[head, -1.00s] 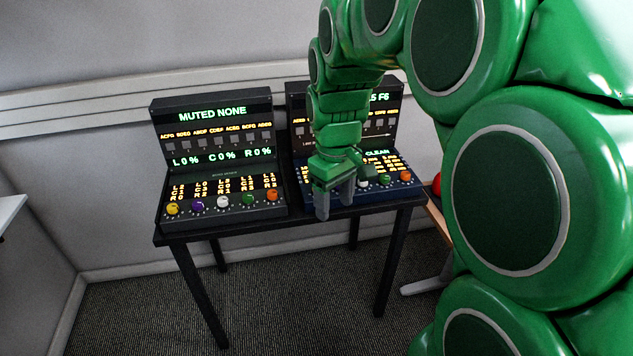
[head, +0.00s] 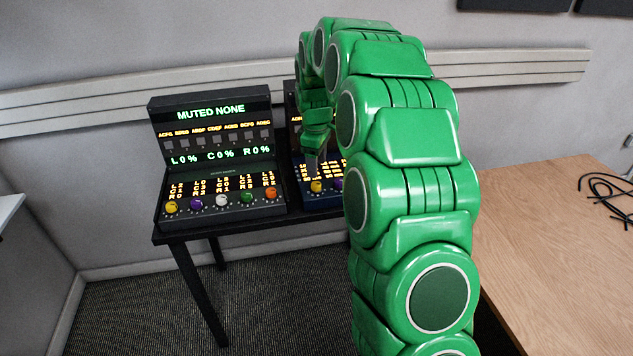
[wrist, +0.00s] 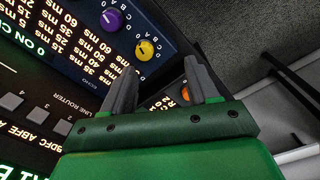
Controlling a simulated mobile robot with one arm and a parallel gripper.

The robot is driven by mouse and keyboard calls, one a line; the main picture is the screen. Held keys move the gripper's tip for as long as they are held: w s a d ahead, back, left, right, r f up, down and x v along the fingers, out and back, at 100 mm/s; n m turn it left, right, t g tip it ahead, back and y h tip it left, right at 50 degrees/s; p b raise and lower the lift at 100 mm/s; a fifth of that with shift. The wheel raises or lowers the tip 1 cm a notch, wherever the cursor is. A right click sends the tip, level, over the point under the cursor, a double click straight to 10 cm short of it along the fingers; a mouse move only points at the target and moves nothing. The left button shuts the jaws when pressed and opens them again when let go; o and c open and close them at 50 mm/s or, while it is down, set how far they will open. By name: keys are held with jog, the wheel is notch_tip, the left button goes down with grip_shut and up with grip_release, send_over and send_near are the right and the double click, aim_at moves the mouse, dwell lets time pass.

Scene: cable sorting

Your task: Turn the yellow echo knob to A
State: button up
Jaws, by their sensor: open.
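The yellow echo knob (head: 316,187) sits at the left end of the blue right console (head: 322,202). In the wrist view the yellow knob (wrist: 145,50) is beside letter marks, with small "ECHO" print near it; I cannot tell which letter it points to. My gripper (head: 316,163) is just above and behind this knob in the head view. In the wrist view my gripper (wrist: 162,68) is open with nothing between its fingers. The knob lies beyond the fingertips, apart from them. My arm hides most of the right console in the head view.
A purple knob (wrist: 111,20) is right beside the yellow one. The black left console (head: 222,175) reads "MUTED NONE" and has its own yellow knob (head: 171,207) and an orange knob (head: 271,194). A wooden table (head: 560,240) with black cables stands at the right.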

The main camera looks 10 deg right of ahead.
aim_at(316, 184)
jog(key=shift+n, duration=0.4)
jog(key=w, duration=0.1)
jog(key=w+f, duration=0.2)
jog(key=shift+w+d+f, duration=0.1)
jog(key=shift+w+d, duration=0.05)
jog(key=shift+d, duration=0.15)
jog(key=shift+w+d+f, duration=0.1)
jog(key=shift+w+f, duration=0.05)
jog(key=shift+f, duration=3.75)
jog(key=shift+c, duration=0.3)
jog(key=c, duration=1)
